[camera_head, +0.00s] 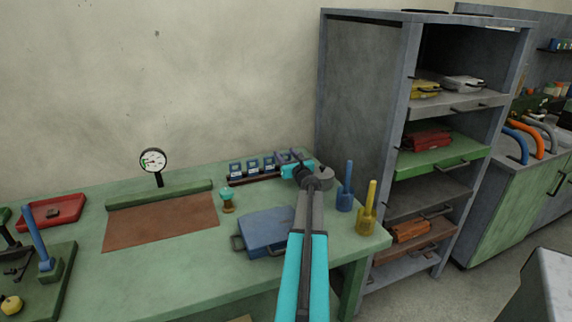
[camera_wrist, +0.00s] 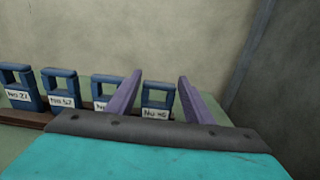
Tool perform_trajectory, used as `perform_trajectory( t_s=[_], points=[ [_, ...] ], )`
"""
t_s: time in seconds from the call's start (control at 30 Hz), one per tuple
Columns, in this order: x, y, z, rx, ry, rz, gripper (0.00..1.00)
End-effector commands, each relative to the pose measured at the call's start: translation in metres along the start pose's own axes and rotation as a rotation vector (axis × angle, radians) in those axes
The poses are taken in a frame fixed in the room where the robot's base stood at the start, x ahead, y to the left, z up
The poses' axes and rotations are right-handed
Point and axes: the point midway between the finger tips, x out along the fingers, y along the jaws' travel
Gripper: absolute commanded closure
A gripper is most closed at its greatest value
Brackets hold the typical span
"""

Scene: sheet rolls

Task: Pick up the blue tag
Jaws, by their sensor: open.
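Several blue tags with square openings and white number labels stand in a row on a dark brown rack (camera_wrist: 22,118) at the back of the bench. One blue tag (camera_wrist: 158,97) shows between the two purple fingers of my gripper (camera_wrist: 159,77) in the wrist view. Its label is small and hard to read. The other tags, such as the leftmost blue tag (camera_head: 235,169), are to the left. In the head view my gripper (camera_head: 287,157) is at the right end of the row and largely hides that tag. The fingers are apart, with gaps on both sides of the tag.
A blue case (camera_head: 265,231) lies in front of the rack. A teal-topped stamp (camera_head: 227,199) stands left of it, and blue (camera_head: 345,195) and yellow (camera_head: 367,215) handled tools stand right of my arm. A grey shelf cabinet (camera_head: 362,100) rises at the right; the wall is close behind.

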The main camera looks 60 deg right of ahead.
Motion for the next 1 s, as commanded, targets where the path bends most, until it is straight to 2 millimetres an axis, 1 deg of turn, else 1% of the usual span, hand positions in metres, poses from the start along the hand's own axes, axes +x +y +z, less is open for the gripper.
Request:
perform_trajectory(
  t_s=[0.03, 0.17, 0.2, 0.23, 0.5, 0.67, 0.77, 0.97, 1.0],
  points=[
    [0.000, 0.000, 0.000, 0.000, 0.000, 0.000, 0.55],
    [0.000, 0.000, 0.000, 0.000, 0.000, 0.000, 0.77],
    [0.000, 0.000, 0.000, 0.000, 0.000, 0.000, 0.83],
    [0.000, 0.000, 0.000, 0.000, 0.000, 0.000, 0.84],
    [0.000, 0.000, 0.001, 0.000, 0.000, 0.001, 0.84],
    [0.000, 0.001, 0.006, -0.001, -0.001, 0.001, 0.84],
    [0.000, 0.001, 0.013, -0.001, -0.001, 0.000, 0.84],
    [0.000, 0.001, 0.037, -0.002, -0.002, 0.000, 0.84],
    [-0.006, 0.001, 0.036, -0.001, 0.000, -0.001, 0.84]
  ],
)
